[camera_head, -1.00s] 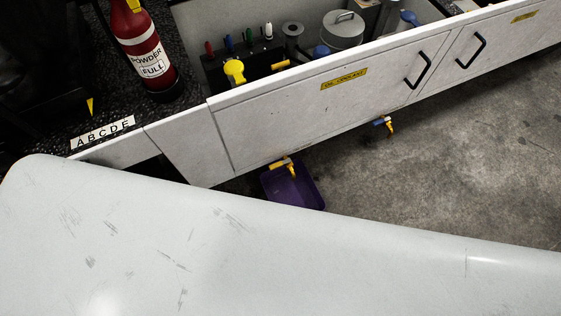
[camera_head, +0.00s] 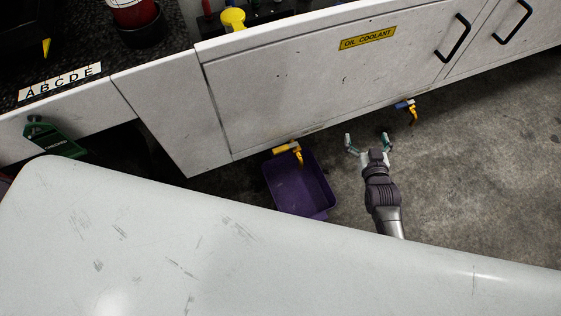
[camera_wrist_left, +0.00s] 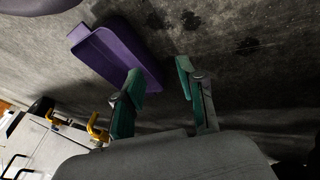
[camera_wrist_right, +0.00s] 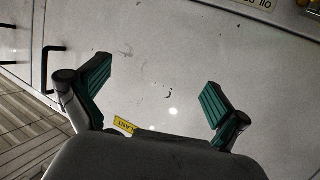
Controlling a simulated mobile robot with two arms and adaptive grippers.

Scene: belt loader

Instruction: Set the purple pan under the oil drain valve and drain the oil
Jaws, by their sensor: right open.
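The purple pan (camera_head: 314,182) lies on the floor at the cabinet's foot, and also shows in the left wrist view (camera_wrist_left: 115,52). A valve with a yellow handle (camera_head: 287,149) juts out by the pan's back edge; its spout overlaps the pan from above. A second valve with blue on it (camera_head: 404,105) is farther right. Between them, in the head view, my right gripper (camera_head: 367,140) is open and empty. The right wrist view shows its spread fingers (camera_wrist_right: 157,80) before the cabinet. My left gripper (camera_wrist_left: 158,72) is open and empty, with the pan beyond its fingers.
The white cabinet (camera_head: 290,100) bears a yellow OIL COOLANT label (camera_head: 368,38) and black door handles (camera_head: 453,38). A red cylinder (camera_head: 132,12) stands on the speckled ledge at the upper left. Concrete floor (camera_head: 480,185) on the right is clear.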

